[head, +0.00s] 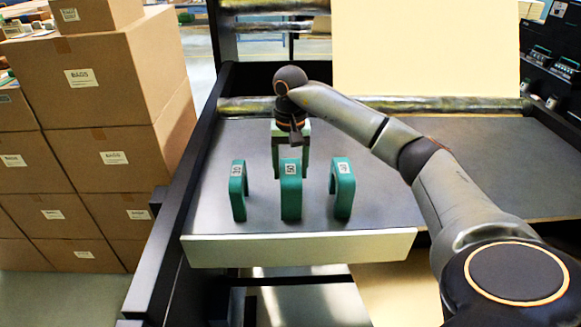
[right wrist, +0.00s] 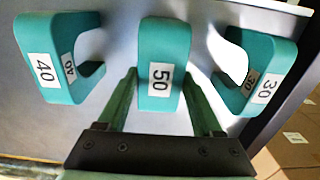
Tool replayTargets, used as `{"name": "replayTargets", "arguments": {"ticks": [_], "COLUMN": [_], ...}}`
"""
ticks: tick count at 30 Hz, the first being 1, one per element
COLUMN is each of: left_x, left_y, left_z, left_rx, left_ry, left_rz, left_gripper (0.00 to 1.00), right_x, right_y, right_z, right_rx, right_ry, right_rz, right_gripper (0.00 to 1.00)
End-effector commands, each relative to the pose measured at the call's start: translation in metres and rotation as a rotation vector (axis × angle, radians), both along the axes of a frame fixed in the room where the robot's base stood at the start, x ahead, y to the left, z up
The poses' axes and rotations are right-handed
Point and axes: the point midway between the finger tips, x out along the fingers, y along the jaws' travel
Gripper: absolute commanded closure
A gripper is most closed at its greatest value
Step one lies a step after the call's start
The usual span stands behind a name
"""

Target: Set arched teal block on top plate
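Three arched teal blocks stand on a dark grey plate (head: 375,200) in the head view: left (head: 238,190), middle (head: 291,190) and right (head: 342,189). In the right wrist view they are labelled 30 (right wrist: 272,75), 50 (right wrist: 161,55) and 40 (right wrist: 55,45); the middle one is 50. My right gripper (head: 291,172) reaches down just behind the middle block. Its green fingers are spread, one to each side of the 50 block in the wrist view (right wrist: 162,80), with gaps showing. The middle block partly hides the fingers in the head view. My left gripper is out of view.
A pale strip (head: 300,248) runs along the plate's front edge. Stacked cardboard boxes (head: 100,80) stand at the left, beyond a black frame rail (head: 165,240). A metal roller (head: 420,105) and a large cream sheet (head: 425,45) are behind. The plate's right part is clear.

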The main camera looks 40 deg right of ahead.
Motion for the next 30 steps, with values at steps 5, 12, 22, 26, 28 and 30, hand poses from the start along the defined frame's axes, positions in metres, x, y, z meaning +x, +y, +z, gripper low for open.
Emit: {"name": "replayTargets", "arguments": {"ticks": [5,12,22,26,28,30], "left_x": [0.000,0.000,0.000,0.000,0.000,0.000], "left_y": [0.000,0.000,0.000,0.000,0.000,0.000], "left_z": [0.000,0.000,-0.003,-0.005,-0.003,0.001], "left_rx": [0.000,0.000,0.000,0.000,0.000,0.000], "left_ry": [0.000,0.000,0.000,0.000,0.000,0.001], "left_rz": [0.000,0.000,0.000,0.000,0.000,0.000], "left_gripper": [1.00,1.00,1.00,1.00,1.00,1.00], "right_x": [0.000,0.000,0.001,0.001,0.001,0.001], "right_y": [0.000,0.000,0.000,0.000,0.000,0.000], "right_z": [0.000,0.000,0.040,0.070,0.086,0.098], "right_rx": [-0.001,-0.001,0.000,0.000,-0.001,0.000], "right_ry": [0.001,0.001,-0.006,-0.005,-0.004,-0.004], "right_rz": [-0.001,-0.001,-0.001,-0.001,-0.001,-0.002], "right_gripper": [0.11,0.08,0.08,0.08,0.08,0.08]}}
